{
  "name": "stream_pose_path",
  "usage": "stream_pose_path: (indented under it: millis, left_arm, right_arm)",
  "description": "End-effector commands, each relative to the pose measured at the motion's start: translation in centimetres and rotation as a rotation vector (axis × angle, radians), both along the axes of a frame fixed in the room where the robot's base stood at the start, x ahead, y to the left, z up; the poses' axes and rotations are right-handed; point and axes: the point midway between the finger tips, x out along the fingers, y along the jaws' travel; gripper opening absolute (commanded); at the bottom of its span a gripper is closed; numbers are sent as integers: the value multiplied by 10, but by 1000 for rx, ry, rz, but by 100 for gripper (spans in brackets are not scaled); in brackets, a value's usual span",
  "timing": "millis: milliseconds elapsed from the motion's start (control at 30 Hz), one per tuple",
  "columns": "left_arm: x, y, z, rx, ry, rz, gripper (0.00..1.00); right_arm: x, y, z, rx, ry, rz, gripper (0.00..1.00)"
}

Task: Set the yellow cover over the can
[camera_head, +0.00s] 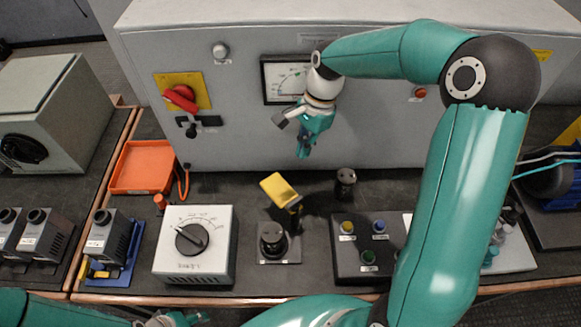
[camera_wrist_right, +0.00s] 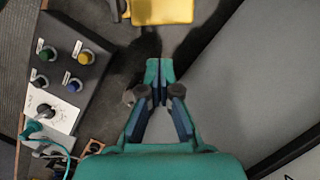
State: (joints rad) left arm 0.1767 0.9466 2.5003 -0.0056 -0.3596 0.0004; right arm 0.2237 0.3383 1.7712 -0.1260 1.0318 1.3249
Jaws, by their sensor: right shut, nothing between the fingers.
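The yellow cover (camera_head: 279,188) is a small block-like piece, tilted, above a dark upright part near the middle of the bench. It shows at the top edge of the right wrist view (camera_wrist_right: 160,10), cut off by the frame. A black can-like cylinder (camera_head: 346,182) stands to its right; another black round piece (camera_head: 272,238) sits on a grey plate in front. I cannot tell which is the can. My right gripper (camera_head: 303,153) is shut and empty, pointing down near the cabinet, above and behind the cover. My left gripper (camera_head: 175,319) is barely visible at the bottom edge; its jaws are unclear.
A grey cabinet (camera_head: 240,125) with a red switch (camera_head: 180,97) and meter stands behind the bench. A dial box (camera_head: 194,245) is left of the cover, a button box (camera_head: 367,245) to the right. An orange tray (camera_head: 146,167) lies back left. Bare bench shows between cover and cabinet.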

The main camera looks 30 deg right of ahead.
Motion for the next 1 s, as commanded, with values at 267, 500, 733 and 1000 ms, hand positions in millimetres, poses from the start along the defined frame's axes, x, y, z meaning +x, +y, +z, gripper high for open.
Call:
stream_pose_path:
  millis: [267,500,733,1000]
  left_arm:
    - [1,0,0,0,-2,1,40]
    - [1,0,4,0,-2,1,40]
    - [1,0,9,0,-2,1,40]
    - [1,0,12,0,-2,1,40]
  right_arm:
    - [1,1,-4,1,3,0,0]
    - [0,9,-30,2,8,4,0]
    - [0,20,-69,1,6,8,0]
    - [0,27,-96,1,3,7,0]
